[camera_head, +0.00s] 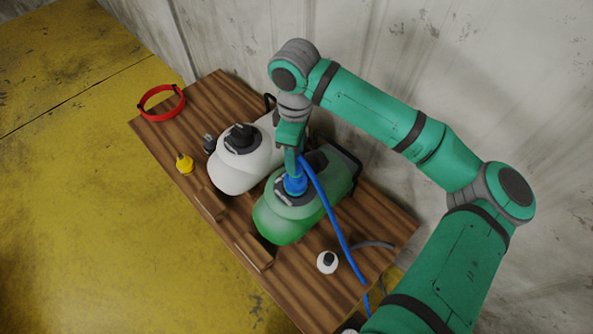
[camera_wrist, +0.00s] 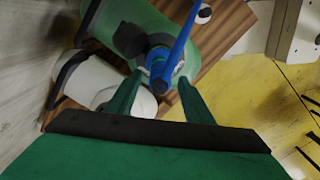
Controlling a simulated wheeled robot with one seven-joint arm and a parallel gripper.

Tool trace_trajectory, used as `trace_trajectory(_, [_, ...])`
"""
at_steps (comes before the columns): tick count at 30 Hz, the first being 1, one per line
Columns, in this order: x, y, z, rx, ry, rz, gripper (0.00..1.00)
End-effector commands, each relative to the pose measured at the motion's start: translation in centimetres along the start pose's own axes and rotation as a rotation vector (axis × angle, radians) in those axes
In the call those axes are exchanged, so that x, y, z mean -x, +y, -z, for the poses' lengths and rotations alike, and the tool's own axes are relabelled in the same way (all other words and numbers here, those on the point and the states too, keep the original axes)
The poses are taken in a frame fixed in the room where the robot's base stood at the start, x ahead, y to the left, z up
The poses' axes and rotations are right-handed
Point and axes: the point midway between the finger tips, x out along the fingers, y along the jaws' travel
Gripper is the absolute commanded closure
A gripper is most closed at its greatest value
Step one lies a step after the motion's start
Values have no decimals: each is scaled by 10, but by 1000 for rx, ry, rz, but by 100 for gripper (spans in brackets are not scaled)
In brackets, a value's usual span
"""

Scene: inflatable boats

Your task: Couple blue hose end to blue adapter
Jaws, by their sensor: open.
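The green canister (camera_head: 277,218) stands on the wooden table with the blue adapter (camera_head: 295,185) on its top. The blue hose (camera_head: 334,222) runs from the adapter area down to the lower right. In the wrist view the hose (camera_wrist: 184,32) leads to its blue end (camera_wrist: 163,68), which meets or overlaps the adapter; I cannot tell the two apart or whether they are locked. My gripper (camera_head: 293,160) is just above the adapter. In the wrist view my gripper (camera_wrist: 162,80) is open, its fingers on either side of the blue end, with no clear grip on it.
A white canister (camera_head: 233,174) stands left of the green one on the table (camera_head: 172,138). A red ring (camera_head: 162,118), a yellow fitting (camera_head: 185,164), a dark fitting (camera_head: 209,142) and a small white bottle (camera_head: 327,263) lie around them. A wall rises behind the table.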

Motion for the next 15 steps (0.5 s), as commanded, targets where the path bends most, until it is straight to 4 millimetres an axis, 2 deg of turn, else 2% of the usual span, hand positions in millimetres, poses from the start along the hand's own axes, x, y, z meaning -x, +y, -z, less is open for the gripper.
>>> trace_trajectory(9, [59,0,0,-1,0,-2,53])
trace_trajectory(15, [83,0,1,0,1,0,53])
